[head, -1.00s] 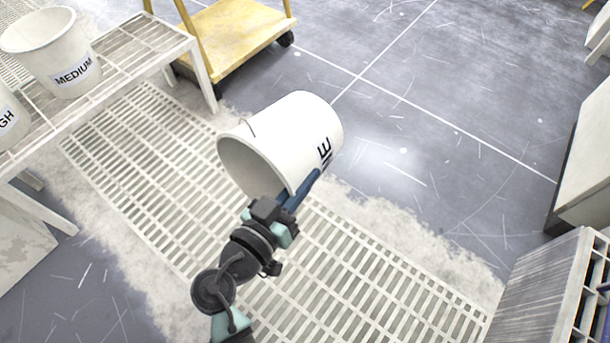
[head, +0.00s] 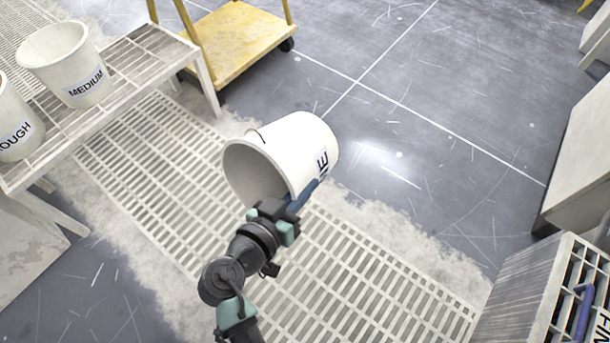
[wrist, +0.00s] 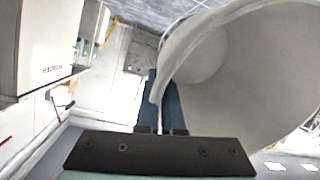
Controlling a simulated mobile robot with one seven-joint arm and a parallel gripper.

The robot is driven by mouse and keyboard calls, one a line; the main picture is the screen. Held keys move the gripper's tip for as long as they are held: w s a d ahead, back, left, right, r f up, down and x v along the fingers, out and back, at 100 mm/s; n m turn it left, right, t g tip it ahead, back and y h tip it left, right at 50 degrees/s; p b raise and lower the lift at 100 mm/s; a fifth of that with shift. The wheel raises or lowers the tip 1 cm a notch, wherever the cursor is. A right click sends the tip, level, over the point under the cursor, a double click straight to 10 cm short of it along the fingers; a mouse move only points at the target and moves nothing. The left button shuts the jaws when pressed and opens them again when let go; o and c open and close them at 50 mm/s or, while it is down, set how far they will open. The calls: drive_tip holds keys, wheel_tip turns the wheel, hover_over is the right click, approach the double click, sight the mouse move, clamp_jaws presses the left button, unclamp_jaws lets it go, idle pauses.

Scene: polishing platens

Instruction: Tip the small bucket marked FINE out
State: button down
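The small white bucket (head: 295,150) is in the middle of the head view, and the end of its FINE label, "NE", shows beside the fingers. It lies tilted on its side in the air above the floor grating, its open mouth facing lower left. My gripper (head: 303,193) is shut on the bucket's rim and wall. In the wrist view the two blue fingers (wrist: 162,108) sit either side of the rim, and the bucket (wrist: 245,75) fills the right side. The inside that I can see looks empty; its deepest part is partly shaded.
A slatted bench (head: 150,55) at upper left carries the MEDIUM bucket (head: 68,65) and the ROUGH bucket (head: 15,125). A yellow cart (head: 235,40) stands behind. Floor grating (head: 370,270) lies below. A grey slotted unit (head: 530,295) with a blue-handled item stands at lower right.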

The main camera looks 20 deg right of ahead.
drive_tip(key=shift+d+r+g+y+p, duration=0.1)
drive_tip(key=shift+r+g+y+p, duration=1.5)
drive_tip(key=shift+p, duration=4.65)
drive_tip(key=r+y+p, duration=0.1)
drive_tip(key=p, duration=0.2)
drive_tip(key=g+y+p, duration=0.1)
drive_tip(key=y+p, duration=0.1)
drive_tip(key=p, duration=0.2)
drive_tip(key=shift+w+r+m+g, duration=0.1)
drive_tip(key=shift+r+m+g, duration=0.2)
drive_tip(key=shift+r, duration=0.05)
drive_tip(key=r+g+y+p, duration=0.2)
drive_tip(key=y+p, duration=0.1)
drive_tip(key=p, duration=0.2)
drive_tip(key=shift+w, duration=0.1)
drive_tip(key=shift+s+g+y+p, duration=0.2)
drive_tip(key=shift+g+y+p, duration=0.1)
drive_tip(key=shift+g+y, duration=0.8)
